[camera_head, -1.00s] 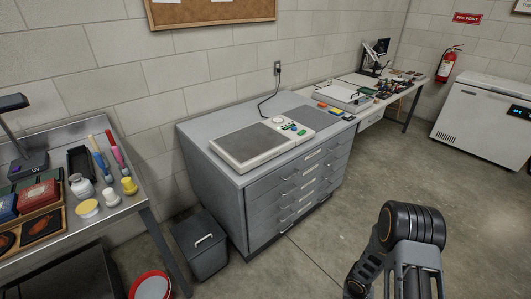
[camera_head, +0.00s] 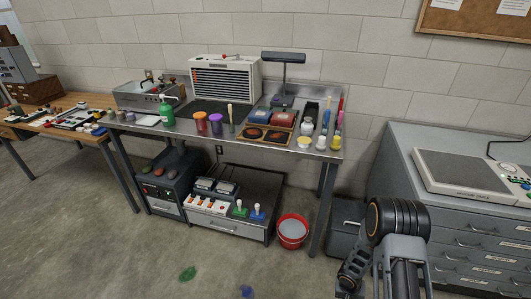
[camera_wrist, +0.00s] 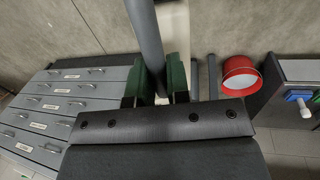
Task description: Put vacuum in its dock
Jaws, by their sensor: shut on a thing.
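In the wrist view my gripper (camera_wrist: 155,85) is shut on a smooth grey tube (camera_wrist: 146,38), which stands between its two dark green finger pads. The tube runs up out of the top of the frame. It may be the vacuum's handle, but its ends are not visible. In the head view only my arm shows at the lower right; the gripper and what it holds are out of sight. I cannot pick out a dock with certainty in either view.
A steel bench (camera_head: 345,153) with bottles, tools and a vented unit (camera_head: 224,80) stands at the wall. A red bucket (camera_head: 292,231) stands at its right foot, also in the wrist view (camera_wrist: 239,74). A grey drawer cabinet (camera_head: 470,240) is right.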

